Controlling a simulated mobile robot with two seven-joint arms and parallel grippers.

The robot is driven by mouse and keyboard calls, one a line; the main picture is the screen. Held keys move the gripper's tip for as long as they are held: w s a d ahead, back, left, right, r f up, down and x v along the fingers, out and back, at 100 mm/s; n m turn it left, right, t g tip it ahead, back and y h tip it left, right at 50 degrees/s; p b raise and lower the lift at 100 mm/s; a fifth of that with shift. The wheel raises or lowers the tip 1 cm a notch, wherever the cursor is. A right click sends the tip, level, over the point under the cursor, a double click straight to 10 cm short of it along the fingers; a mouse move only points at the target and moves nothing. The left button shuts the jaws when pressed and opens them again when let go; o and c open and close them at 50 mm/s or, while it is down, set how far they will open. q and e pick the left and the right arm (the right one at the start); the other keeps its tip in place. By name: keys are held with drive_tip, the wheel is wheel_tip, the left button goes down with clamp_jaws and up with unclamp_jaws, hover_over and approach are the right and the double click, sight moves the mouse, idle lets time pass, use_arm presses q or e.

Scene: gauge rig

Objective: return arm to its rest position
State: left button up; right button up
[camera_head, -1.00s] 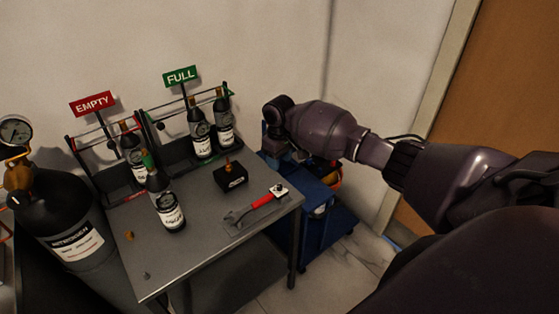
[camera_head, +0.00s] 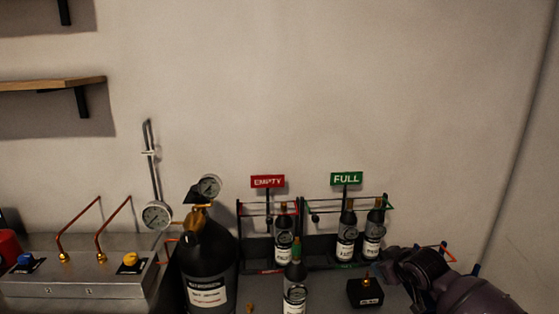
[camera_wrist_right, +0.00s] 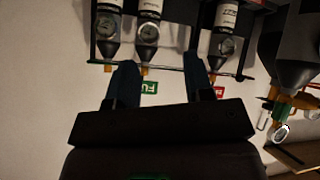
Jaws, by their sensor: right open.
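My right arm (camera_head: 455,285) comes in at the lower right of the head view, its end beside the right side of the FULL rack. In the right wrist view my right gripper (camera_wrist_right: 160,75) is open, with two dark fingers apart and nothing between them. Bottles and a rack bar show beyond the fingertips, upside down in that view. My left gripper is not in view.
Close to my right arm are the FULL rack (camera_head: 323,238) with two bottles and a small black box (camera_head: 365,293). The EMPTY rack (camera_head: 240,225), a lone bottle (camera_head: 295,290) and a nitrogen cylinder (camera_head: 208,270) stand further left.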

drive_tip(key=s+a+f+t+y, duration=0.1)
drive_tip(key=s+a+f+t, duration=0.1)
drive_tip(key=s, duration=0.4)
drive_tip(key=s+a+f+t, duration=0.2)
drive_tip(key=s+a, duration=0.1)
drive_tip(key=s, duration=0.3)
drive_tip(key=s+d+f+m+g+h, duration=0.1)
drive_tip(key=s+f, duration=0.5)
drive_tip(key=s, duration=0.6)
drive_tip(key=s+d+f+m+g+h, duration=0.1)
drive_tip(key=s+d+f+m+h, duration=0.1)
drive_tip(key=s+f, duration=0.5)
drive_tip(key=s+d+m, duration=0.1)
drive_tip(key=s+m, duration=0.1)
drive_tip(key=s, duration=0.3)
drive_tip(key=shift+s+d, duration=0.15)
